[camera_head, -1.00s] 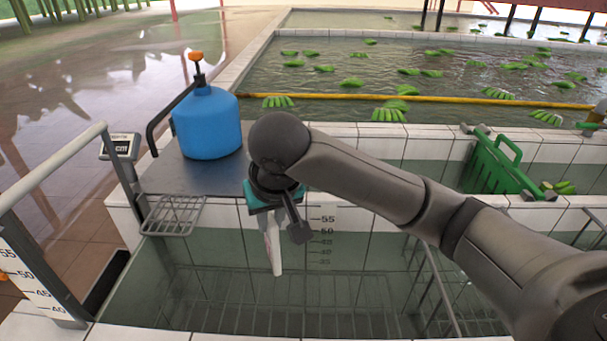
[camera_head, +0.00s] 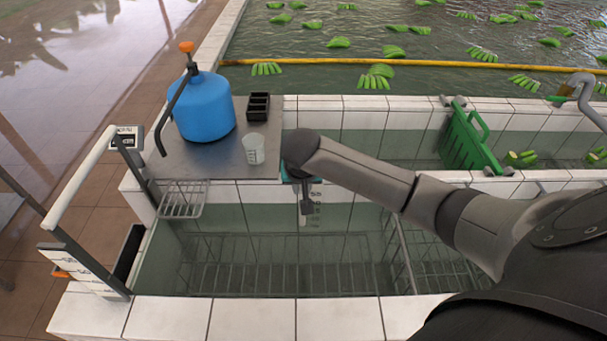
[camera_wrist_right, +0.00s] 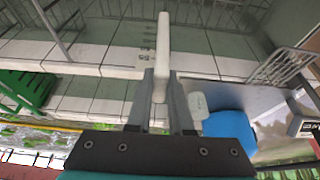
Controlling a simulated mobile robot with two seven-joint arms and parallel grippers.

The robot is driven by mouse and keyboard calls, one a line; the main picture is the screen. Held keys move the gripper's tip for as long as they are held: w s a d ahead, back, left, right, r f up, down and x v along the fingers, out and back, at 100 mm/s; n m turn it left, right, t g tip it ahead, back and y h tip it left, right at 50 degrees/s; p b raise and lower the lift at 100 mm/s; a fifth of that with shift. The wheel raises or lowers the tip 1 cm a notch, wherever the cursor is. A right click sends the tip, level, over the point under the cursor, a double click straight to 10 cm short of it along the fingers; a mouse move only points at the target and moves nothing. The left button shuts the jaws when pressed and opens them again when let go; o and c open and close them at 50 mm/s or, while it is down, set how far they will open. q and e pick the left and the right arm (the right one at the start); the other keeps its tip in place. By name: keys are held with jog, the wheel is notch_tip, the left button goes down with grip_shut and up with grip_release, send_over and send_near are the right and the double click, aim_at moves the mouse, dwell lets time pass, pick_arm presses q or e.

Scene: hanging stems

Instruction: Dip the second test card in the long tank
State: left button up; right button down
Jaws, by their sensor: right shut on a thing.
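My right gripper (camera_head: 304,200) is above the near tiled tank (camera_head: 265,316), close to its back wall by the depth scale. In the right wrist view, the gripper (camera_wrist_right: 160,112) is shut on a white test card (camera_wrist_right: 163,45), gripped at one end. The card sticks out from the fingers toward the tank. In the head view it is mostly hidden by the gripper. I cannot tell whether its tip touches the water. My left gripper is out of view.
A blue pump sprayer (camera_head: 204,107), a clear cup (camera_head: 253,149) and a black tray (camera_head: 259,106) stand on the metal bench. A wire basket (camera_head: 182,200) hangs at the tank's left. A green divider (camera_head: 468,140) is in the farther channel. Green bananas float in the back pool.

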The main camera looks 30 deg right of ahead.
jog(key=shift+s+d, duration=0.1)
jog(key=shift+d, duration=0.05)
notch_tip(320, 180, down, 6)
jog(key=shift+r, duration=0.1)
notch_tip(320, 180, down, 17)
jog(key=b, duration=1.9)
jog(key=shift+b, duration=0.4)
dwell(0.3)
notch_tip(320, 180, up, 16)
jog(key=p, duration=1.9)
jog(key=shift+r+p, duration=0.25)
jog(key=shift+p, duration=0.1)
jog(key=shift+r, duration=5.15)
